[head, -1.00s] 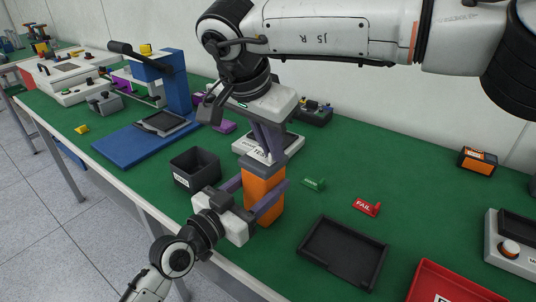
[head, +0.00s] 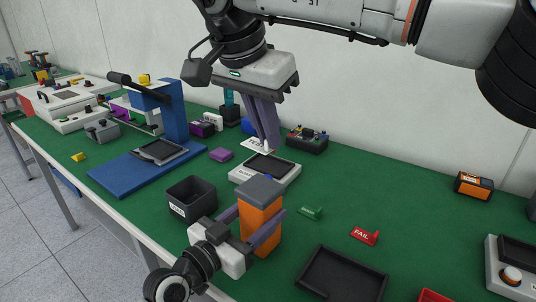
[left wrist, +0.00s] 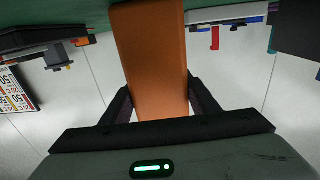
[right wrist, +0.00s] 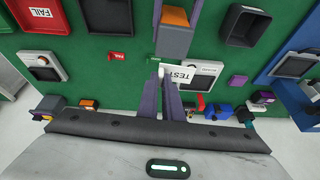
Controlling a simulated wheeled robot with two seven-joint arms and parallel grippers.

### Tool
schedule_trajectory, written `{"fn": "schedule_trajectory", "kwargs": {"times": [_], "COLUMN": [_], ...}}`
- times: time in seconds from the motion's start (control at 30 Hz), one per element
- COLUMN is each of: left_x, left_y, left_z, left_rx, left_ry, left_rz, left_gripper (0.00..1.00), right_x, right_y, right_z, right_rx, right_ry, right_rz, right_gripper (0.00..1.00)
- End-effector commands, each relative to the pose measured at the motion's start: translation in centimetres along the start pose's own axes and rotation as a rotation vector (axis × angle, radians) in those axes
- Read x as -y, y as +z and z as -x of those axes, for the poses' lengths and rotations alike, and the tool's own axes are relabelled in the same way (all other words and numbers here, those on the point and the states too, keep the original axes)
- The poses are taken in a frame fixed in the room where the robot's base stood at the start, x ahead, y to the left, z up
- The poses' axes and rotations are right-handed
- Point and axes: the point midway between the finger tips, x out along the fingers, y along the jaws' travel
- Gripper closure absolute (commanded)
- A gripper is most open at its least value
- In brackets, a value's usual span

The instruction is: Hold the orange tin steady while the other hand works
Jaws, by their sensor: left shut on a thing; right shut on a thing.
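The orange tin (head: 261,222) stands upright on the green bench and has a grey lid (head: 262,191). My left gripper (head: 253,228) is shut on its sides, one finger on each side; the tin fills the space between the fingers in the left wrist view (left wrist: 150,60). My right gripper (head: 266,138) is shut on a small white card marked TEST (right wrist: 183,77), held above and behind the tin, clear of the lid. A rounded white piece also shows at the right fingertips. The tin also shows beyond the fingers in the right wrist view (right wrist: 173,43).
A black bin (head: 192,198) is at left, a black tray (head: 343,276) at front right. A green tag (head: 311,213) and a red FAIL tag (head: 365,236) lie right of the tin, with clear bench around them.

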Motion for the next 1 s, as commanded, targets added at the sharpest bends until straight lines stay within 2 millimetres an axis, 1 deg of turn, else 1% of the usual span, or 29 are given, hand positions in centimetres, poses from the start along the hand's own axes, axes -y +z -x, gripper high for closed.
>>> {"fn": "schedule_trajectory", "kwargs": {"times": [0.03, 0.2, 0.8, 1.0], "left_x": [0.0, 0.0, 0.0, 0.0], "left_y": [0.1, 0.1, 0.1, 0.1], "left_z": [0.0, 0.0, 0.0, 0.0], "left_rx": [0.002, 0.002, 0.002, 0.002], "left_ry": [0.0, 0.0, 0.0, 0.0], "left_rz": [0.0, 0.0, -0.001, -0.001], "left_gripper": [0.71, 0.71, 0.71, 0.71], "right_x": [0.1, 0.1, 0.2, 0.2], "right_y": [-0.3, -0.9, -2.8, -3.3], "right_z": [0.7, 2.4, 6.8, 8.0], "right_rx": [-0.001, 0.0, -0.001, 0.0], "right_ry": [-0.002, -0.002, -0.001, 0.0], "right_rz": [-0.002, -0.002, -0.002, 0.0], "right_gripper": [1.0, 1.0, 1.0, 1.0]}}
